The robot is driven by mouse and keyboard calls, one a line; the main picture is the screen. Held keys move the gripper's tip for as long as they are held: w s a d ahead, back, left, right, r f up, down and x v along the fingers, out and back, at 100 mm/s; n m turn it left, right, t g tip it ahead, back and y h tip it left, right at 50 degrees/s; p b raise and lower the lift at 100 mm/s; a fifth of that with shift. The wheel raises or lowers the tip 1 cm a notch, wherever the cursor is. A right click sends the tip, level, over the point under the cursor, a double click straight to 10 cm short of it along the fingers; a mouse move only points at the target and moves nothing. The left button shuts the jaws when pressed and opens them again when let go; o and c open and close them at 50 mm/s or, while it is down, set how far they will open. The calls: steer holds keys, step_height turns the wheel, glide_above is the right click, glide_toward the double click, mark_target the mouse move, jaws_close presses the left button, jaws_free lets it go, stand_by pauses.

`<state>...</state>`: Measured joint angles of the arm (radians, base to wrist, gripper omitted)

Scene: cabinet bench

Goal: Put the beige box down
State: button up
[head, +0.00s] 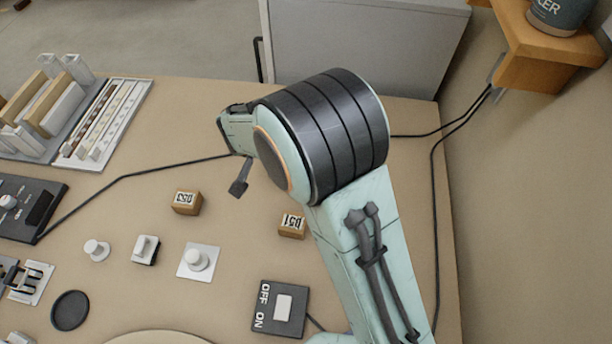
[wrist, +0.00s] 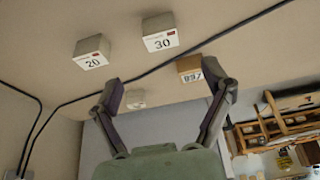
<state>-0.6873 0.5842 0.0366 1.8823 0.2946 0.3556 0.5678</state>
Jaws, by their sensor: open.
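My gripper (wrist: 168,90) is open in the wrist view, its two dark fingers spread apart with nothing held between them. Two pale beige boxes show above the fingers there, one marked 20 (wrist: 91,52) and one marked 30 (wrist: 159,32). Both rest on the tan bench surface, apart from the fingers. A browner box with a number label (wrist: 188,66) lies beside the right fingertip; I cannot tell whether they touch. In the head view my arm hides most of the gripper; one dark finger (head: 239,187) shows. The pale boxes are not visible there.
In the head view, two brown numbered boxes (head: 187,202) (head: 292,225) stand on the bench. Small white knobs (head: 196,261), an OFF/ON switch box (head: 280,309) and a black disc (head: 70,310) lie nearer. A rack (head: 100,122) stands at left. A black cable (head: 120,178) crosses the bench.

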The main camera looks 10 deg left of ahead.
steer(key=s+d+r+g, duration=0.1)
steer(key=s+d+r, duration=0.4)
steer(key=d, duration=0.3)
steer(key=s+d+r+g, duration=0.2)
steer(key=s+d+r, duration=0.2)
steer(key=d+r, duration=0.3)
steer(key=s+d+g, duration=0.1)
steer(key=s+d, duration=0.2)
steer(key=s, duration=0.4)
steer(key=s+d+n, duration=0.1)
steer(key=s+d, duration=0.3)
steer(key=s, duration=0.4)
steer(key=shift+s+r+g+y, duration=0.15)
steer(key=shift+r+g+y, duration=0.2)
steer(key=shift+g+y, duration=0.05)
steer(key=shift+o, duration=0.6)
